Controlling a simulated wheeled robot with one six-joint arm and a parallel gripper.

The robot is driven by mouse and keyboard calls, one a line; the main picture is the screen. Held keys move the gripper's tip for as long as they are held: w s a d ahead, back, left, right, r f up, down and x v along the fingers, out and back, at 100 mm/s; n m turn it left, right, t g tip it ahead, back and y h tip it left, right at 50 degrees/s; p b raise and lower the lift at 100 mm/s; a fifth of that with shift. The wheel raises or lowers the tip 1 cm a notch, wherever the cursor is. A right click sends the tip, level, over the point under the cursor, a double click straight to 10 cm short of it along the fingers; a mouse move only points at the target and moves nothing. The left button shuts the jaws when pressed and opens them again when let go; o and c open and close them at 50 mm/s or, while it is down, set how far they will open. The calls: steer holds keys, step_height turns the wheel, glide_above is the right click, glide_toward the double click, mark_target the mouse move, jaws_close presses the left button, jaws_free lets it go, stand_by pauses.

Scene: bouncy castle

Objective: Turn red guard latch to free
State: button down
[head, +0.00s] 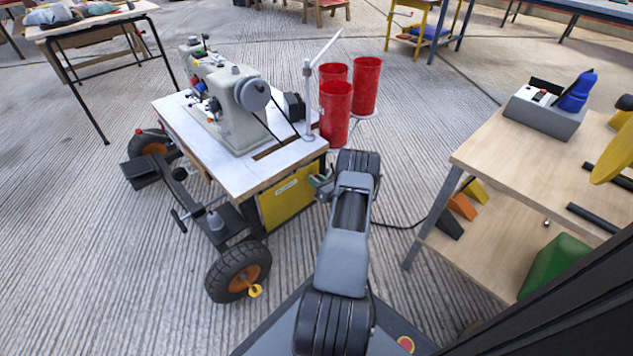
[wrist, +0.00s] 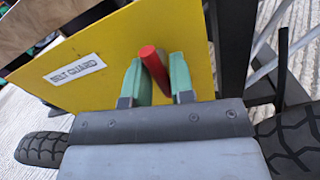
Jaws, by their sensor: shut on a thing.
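The yellow belt guard panel (head: 291,197) hangs on the side of the sewing machine cart. In the wrist view the panel (wrist: 90,45) fills much of the upper left and carries a "BELT GUARD" label (wrist: 76,68). The red latch (wrist: 152,60) stands out near the panel's right edge, tilted with its top to the left. My gripper (wrist: 157,75) has its two green fingers on either side of the latch, shut on it. In the head view my arm hides the latch and most of the gripper.
The sewing machine (head: 228,100) stands on the wheeled cart top (head: 180,108). A wooden workbench (head: 520,150) is to the right, with a cable on the floor between. A black cart tyre (head: 238,272) is at lower left.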

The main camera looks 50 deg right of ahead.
steer(key=c, duration=1)
jaws_free()
steer(key=shift+s+a+p, duration=0.15)
steer(key=shift+s+p, duration=0.6)
steer(key=shift+s, duration=1.55)
steer(key=shift+s+a+p, duration=0.2)
steer(key=shift+s+p, duration=0.6)
steer(key=shift+s, duration=1.5)
steer(key=shift+s+a+p, duration=0.15)
steer(key=shift+s+p, duration=0.6)
steer(key=shift+s, duration=1.55)
